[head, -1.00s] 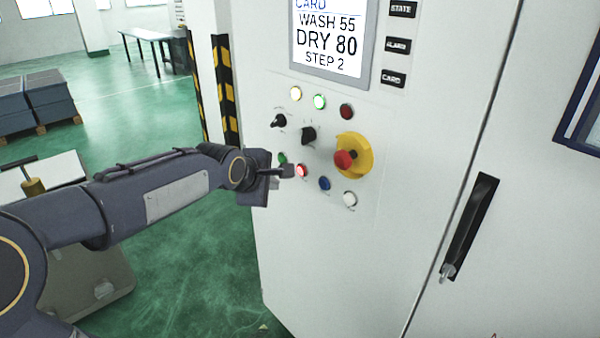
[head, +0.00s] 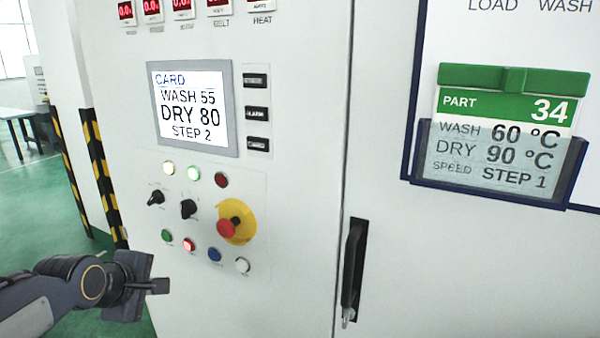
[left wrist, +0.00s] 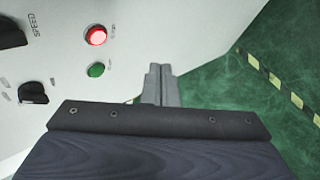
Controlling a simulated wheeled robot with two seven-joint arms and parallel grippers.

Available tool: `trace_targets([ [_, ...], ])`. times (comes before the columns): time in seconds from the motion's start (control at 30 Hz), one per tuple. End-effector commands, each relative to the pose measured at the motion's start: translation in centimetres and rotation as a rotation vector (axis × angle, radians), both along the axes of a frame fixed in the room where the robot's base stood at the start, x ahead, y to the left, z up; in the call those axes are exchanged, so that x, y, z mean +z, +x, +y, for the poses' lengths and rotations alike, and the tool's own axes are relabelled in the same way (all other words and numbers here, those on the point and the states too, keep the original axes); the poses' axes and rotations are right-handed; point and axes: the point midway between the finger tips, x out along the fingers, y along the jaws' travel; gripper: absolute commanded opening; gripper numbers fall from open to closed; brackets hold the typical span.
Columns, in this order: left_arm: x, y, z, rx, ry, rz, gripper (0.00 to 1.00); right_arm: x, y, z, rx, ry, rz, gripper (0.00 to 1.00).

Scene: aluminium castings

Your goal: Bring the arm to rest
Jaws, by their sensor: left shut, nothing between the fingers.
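My left gripper (head: 158,286) is at the lower left of the head view, in front of the white cabinet and to the left of its lower row of buttons. It is shut and empty. In the left wrist view its closed fingers (left wrist: 161,85) point past the cabinet's edge, apart from the panel. The red button (head: 189,245) is lit, and it also shows in the left wrist view (left wrist: 96,35). The green button (head: 167,236) beside it is dark. My right gripper is in neither view.
The control panel carries two black knobs, a red emergency stop (head: 228,228) on yellow, and a screen (head: 193,108) reading WASH 55, DRY 80, STEP 2. A card (head: 506,130) reads PART 34, 60 °C, 90 °C, STEP 1. A door handle (head: 353,270) sticks out. Green floor lies left.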

Motion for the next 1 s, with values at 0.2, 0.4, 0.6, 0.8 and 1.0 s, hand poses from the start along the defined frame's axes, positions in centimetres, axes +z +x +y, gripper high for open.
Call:
trace_targets([
  [0.2, -3.2, -11.3, -4.5, -0.512, 0.303, 0.071, 0.00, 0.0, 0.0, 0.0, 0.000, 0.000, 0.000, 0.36],
  [0.4, -6.9, -19.1, -8.4, -0.953, 0.504, 0.050, 0.00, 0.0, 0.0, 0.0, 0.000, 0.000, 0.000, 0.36],
  [0.6, -8.7, -22.2, -10.2, -1.155, 0.587, 0.013, 0.00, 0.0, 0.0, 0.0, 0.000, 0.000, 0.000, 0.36],
  [0.8, -8.8, -22.3, -10.3, -1.173, 0.596, 0.009, 0.00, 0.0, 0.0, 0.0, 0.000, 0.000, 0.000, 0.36],
  [1.0, -8.8, -22.3, -10.3, -1.171, 0.596, 0.009, 0.00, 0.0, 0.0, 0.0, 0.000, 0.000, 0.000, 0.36],
])
